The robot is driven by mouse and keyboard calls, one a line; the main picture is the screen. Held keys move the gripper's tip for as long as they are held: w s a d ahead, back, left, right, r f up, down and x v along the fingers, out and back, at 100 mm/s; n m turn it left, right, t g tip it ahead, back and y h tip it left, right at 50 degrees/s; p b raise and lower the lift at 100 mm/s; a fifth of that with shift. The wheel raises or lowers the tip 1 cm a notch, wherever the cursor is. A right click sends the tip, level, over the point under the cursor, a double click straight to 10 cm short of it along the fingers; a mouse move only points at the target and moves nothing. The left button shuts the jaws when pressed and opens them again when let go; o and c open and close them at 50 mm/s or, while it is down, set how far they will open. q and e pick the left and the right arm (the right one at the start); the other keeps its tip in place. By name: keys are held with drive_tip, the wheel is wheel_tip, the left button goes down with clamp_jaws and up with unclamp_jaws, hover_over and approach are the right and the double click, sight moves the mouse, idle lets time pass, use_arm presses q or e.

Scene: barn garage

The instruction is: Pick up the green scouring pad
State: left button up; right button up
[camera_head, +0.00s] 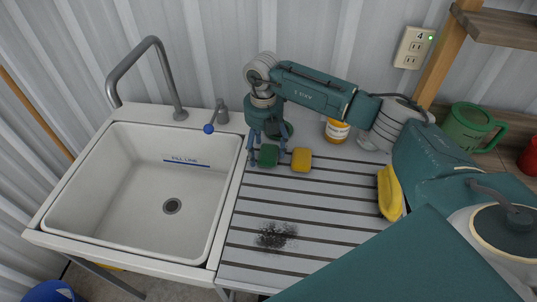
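The green scouring pad (268,157) lies on the ribbed drainboard, close to the sink's right edge. My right gripper (267,158) points down over it, with one finger to the left of the pad and one to the right. The fingers are spread, and small gaps seem to show between them and the pad. The gripper partly hides the pad's back edge. My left gripper is not in view.
A yellow sponge (301,160) lies just right of the pad. An orange-and-white jar (337,130) stands behind, and a yellow object (389,192) lies farther right. The sink (130,220) is left, with a blue-tipped lever (209,128). A dark smudge (274,236) marks the front drainboard.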

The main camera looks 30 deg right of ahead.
sight(261, 158)
drive_tip(key=c, duration=0.3)
drive_tip(key=shift+c, duration=0.2)
drive_tip(key=shift+r, duration=0.1)
drive_tip(key=shift+r, duration=0.65)
wheel_tip(261, 158, up, 17)
drive_tip(key=b, duration=0.4)
drive_tip(key=s+a+f+m, duration=0.3)
drive_tip(key=s+m, duration=0.3)
drive_tip(key=m, duration=0.8)
drive_tip(key=s+a+f+m, duration=0.2)
drive_tip(key=s+a+m, duration=0.2)
drive_tip(key=m, duration=1)
drive_tip(key=shift+s+a+f+m+p, duration=0.3)
drive_tip(key=shift+s+a+f, duration=0.1)
drive_tip(key=shift+s, duration=0.85)
